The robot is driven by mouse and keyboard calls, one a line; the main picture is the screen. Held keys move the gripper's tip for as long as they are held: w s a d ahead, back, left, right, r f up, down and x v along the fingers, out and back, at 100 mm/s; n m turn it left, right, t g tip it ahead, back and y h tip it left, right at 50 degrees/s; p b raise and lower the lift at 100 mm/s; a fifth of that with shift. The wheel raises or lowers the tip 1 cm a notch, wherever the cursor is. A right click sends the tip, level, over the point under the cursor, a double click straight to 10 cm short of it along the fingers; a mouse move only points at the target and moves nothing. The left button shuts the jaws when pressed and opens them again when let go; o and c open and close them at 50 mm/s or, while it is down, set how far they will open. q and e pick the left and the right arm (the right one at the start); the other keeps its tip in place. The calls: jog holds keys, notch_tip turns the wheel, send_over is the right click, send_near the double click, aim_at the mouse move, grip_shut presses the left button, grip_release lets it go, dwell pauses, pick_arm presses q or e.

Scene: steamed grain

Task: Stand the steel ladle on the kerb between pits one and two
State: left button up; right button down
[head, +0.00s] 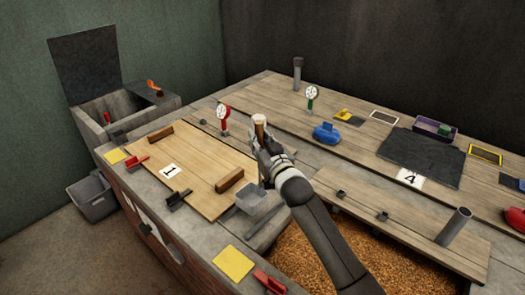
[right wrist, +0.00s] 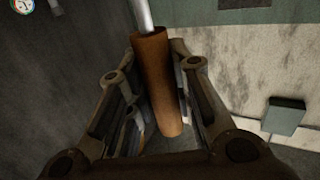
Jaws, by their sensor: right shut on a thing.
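My right gripper (head: 261,138) is shut on the brown wooden handle (head: 259,123) of the steel ladle. In the right wrist view the handle (right wrist: 158,80) lies between the fingers of my gripper (right wrist: 160,100), with a steel shaft (right wrist: 144,14) running out of the top of the picture. A grey box-like piece (head: 258,197) shows below the gripper; I cannot tell whether it is the ladle's bowl. The grey kerb (head: 230,222) runs between the board marked 1 (head: 200,165) and the open pit of brown grain (head: 315,255). My left gripper is not in view.
A red dial gauge (head: 223,117) and a green one (head: 312,97) stand farther back. A blue-handled object (head: 326,133) lies on the boards behind. A yellow pad (head: 233,263) lies at the front kerb.

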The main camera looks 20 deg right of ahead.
jog(key=f, duration=0.1)
jog(key=d+f, duration=0.1)
jog(key=f, duration=0.1)
jog(key=shift+f, duration=0.15)
jog(key=shift+a+f, duration=0.1)
jog(key=shift+f, duration=0.25)
jog(key=c, duration=1.3)
grip_release()
jog(key=shift+f, duration=0.15)
